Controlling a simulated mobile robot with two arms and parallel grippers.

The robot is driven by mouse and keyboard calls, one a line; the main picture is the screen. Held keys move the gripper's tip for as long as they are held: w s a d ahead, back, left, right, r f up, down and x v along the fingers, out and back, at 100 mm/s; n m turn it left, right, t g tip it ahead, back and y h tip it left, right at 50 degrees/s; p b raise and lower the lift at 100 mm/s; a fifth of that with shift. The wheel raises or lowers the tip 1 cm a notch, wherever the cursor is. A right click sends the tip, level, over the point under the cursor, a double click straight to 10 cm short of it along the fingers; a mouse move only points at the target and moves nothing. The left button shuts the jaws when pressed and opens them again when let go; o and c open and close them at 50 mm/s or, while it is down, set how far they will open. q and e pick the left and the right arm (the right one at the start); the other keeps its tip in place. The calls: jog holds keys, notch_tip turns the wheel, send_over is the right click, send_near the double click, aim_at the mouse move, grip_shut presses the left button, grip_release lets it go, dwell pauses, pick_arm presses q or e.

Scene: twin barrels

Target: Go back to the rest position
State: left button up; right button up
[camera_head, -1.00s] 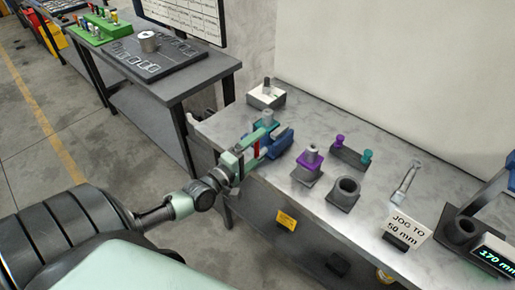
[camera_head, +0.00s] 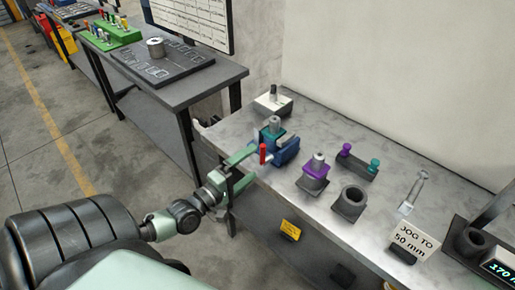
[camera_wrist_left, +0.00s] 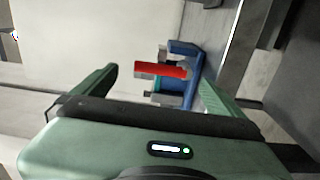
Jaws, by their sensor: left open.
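My left gripper (camera_head: 248,166) is open at the front left edge of the marble-topped bench (camera_head: 331,136). In the left wrist view my left gripper (camera_wrist_left: 160,88) has its two green fingers spread wide with nothing between them. Beyond the fingers is a blue vise-like fixture (camera_head: 286,150) with a red handle (camera_head: 263,153) and a teal block holding a grey cylinder (camera_head: 274,124). The red handle (camera_wrist_left: 160,69) points sideways in the left wrist view, ahead of the fingertips and apart from them. My right gripper is not in view.
On the bench stand a purple-collared barrel (camera_head: 317,168), a dark hollow cylinder (camera_head: 351,199), a holder with purple and teal knobs (camera_head: 356,165) and a "JOG TO 50 mm" sign (camera_head: 413,240). A second table (camera_head: 172,90) stands behind left. Floor (camera_head: 120,150) between is clear.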

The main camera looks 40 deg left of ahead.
pick_arm(q)
jog(key=shift+s+a, duration=0.1)
jog(key=shift+s, duration=0.7)
